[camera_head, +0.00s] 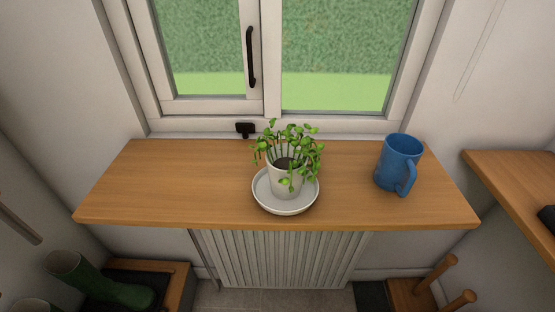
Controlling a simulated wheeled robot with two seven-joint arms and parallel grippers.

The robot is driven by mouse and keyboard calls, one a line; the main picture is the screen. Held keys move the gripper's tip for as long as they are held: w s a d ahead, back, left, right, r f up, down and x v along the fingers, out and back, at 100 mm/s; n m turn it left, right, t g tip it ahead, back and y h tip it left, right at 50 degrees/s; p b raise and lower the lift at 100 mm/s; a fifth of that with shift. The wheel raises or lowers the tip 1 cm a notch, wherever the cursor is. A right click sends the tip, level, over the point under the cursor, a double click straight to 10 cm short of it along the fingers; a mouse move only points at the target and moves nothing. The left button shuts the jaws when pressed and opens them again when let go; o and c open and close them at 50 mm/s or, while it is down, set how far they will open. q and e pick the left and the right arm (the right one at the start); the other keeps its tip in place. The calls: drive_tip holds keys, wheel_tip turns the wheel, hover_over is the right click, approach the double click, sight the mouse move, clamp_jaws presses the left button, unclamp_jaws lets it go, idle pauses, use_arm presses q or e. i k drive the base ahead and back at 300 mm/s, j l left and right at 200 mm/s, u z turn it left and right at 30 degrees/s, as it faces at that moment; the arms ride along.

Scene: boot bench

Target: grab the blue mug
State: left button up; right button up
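The blue mug (396,164) stands upright on the right part of the wooden shelf (150,185) below the window. Its handle is on the right side and points toward the front right. Nothing touches the mug. Neither of my grippers shows in the head view.
A potted plant (286,178) in a white pot stands on a white saucer (285,207), left of the mug, with bare shelf between. The window frame rises behind. A ribbed radiator (280,258) is below. Another wooden shelf (515,180) is at right.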

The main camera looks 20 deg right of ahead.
sight(395, 170)
drive_tip(key=l+z, duration=0.15)
drive_tip(key=z, duration=0.2)
drive_tip(key=l+z, duration=0.2)
drive_tip(key=z, duration=0.2)
drive_tip(key=l+z, duration=0.15)
drive_tip(key=z, duration=0.2)
